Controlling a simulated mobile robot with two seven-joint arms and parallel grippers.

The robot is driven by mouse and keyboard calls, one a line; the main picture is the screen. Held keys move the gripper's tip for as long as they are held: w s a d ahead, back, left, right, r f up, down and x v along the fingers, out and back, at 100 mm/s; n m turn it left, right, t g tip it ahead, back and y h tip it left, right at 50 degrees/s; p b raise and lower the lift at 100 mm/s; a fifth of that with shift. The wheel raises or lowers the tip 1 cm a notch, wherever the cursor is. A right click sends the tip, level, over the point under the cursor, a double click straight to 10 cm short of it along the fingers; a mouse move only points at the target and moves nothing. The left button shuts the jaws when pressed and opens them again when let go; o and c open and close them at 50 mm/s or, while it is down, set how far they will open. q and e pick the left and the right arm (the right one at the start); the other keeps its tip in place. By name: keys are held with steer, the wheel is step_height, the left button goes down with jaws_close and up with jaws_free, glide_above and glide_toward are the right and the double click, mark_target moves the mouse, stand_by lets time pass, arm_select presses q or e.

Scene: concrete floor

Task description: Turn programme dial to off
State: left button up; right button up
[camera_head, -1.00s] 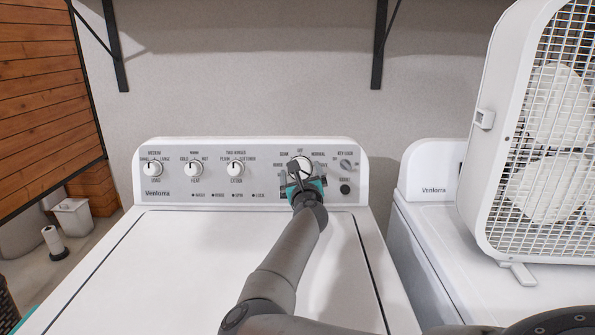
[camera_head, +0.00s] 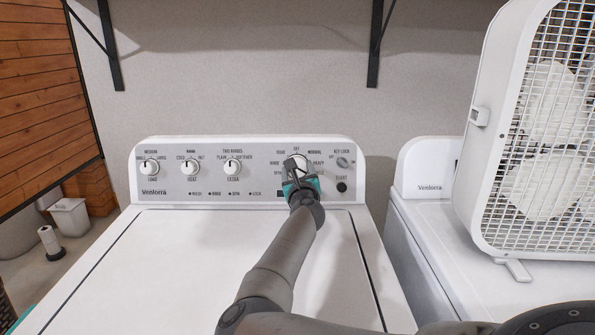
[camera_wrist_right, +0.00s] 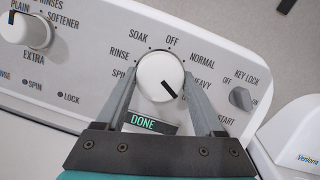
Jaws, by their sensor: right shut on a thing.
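The programme dial (camera_head: 297,161) is a white round knob on the right part of the washer's control panel (camera_head: 213,186). In the right wrist view the dial (camera_wrist_right: 158,72) has a dark pointer mark aimed to the lower right, below the HEAVY label. The OFF label (camera_wrist_right: 172,41) is above the dial. My right gripper (camera_head: 297,172) is at the dial, with one finger on each side of its rim, shut on it. A small display (camera_wrist_right: 146,124) below the dial reads DONE, partly covered by the gripper. My left gripper is not in view.
Three other white dials, including the EXTRA dial (camera_head: 233,167), are left on the panel. A grey key lock knob (camera_head: 342,162) and a dark start button (camera_head: 342,187) are close right of my gripper. A white box fan (camera_head: 487,190) stands on the neighbouring machine (camera_head: 428,222).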

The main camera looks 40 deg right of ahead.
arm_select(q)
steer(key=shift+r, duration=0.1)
